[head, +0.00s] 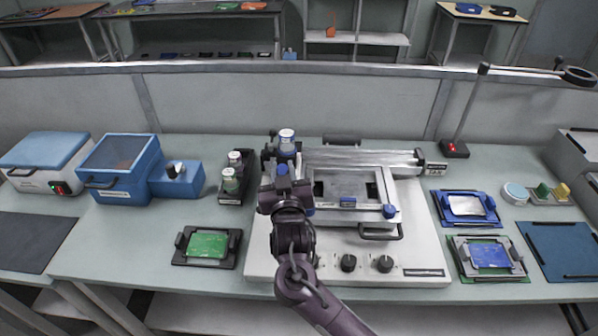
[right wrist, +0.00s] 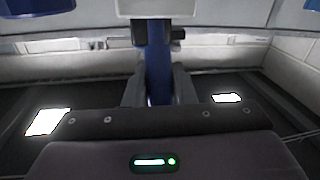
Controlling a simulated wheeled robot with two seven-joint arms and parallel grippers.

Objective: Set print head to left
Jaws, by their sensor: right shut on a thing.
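The screen printer (head: 425,255) stands mid-bench with a light base, a metal frame and a horizontal rail (head: 365,158) across its back. The print head (head: 287,146), dark with a blue and white top, is at the left end of that rail. My right gripper (head: 283,178) is at the front of the print head and hides part of it. In the right wrist view the gripper's fingers (right wrist: 160,92) are closed around an upright blue handle (right wrist: 158,62). The contact is partly hidden in the head view. My left gripper does not show.
Left of the printer are a green board in a dark holder (head: 207,246), a rack of jars (head: 236,177) and a blue box machine (head: 120,167). To the right are a blue-framed tray (head: 466,207), a blue board holder (head: 489,257) and a lamp stand (head: 455,148).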

